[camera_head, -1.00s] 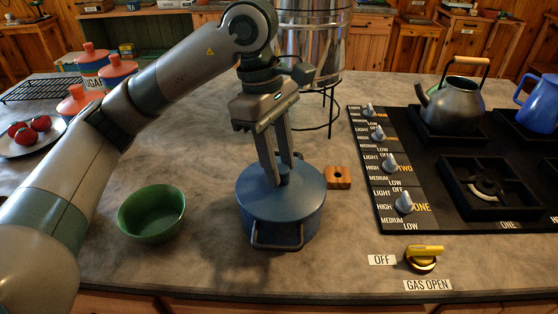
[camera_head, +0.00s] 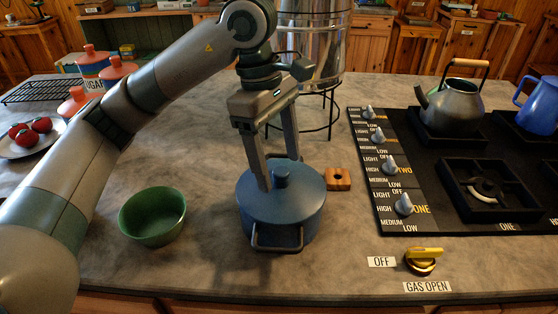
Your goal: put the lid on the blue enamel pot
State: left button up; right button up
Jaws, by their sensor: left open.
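The blue enamel pot (camera_head: 282,234) stands upright on the grey counter, left of the stove. The blue lid (camera_head: 300,200) lies on top of it and looks flat, covering the opening. The lid's round knob (camera_head: 281,175) is free between or just below the fingertips. My left gripper (camera_head: 281,174) is open above the lid, one finger to the left of the knob and the other behind it to the right. I cannot tell whether a finger touches the lid. My right gripper is not in view.
A green bowl (camera_head: 152,216) is left of the pot. A small wooden block (camera_head: 338,179) is close to its right. The black stove (camera_head: 450,180) with a kettle (camera_head: 452,102) fills the right. A steel container (camera_head: 312,45) on a wire stand is behind.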

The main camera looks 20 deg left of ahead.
pick_arm(q)
jog(key=shift+p+v, duration=1.05)
jog(key=shift+v, duration=1.9)
jog(key=shift+r, duration=0.1)
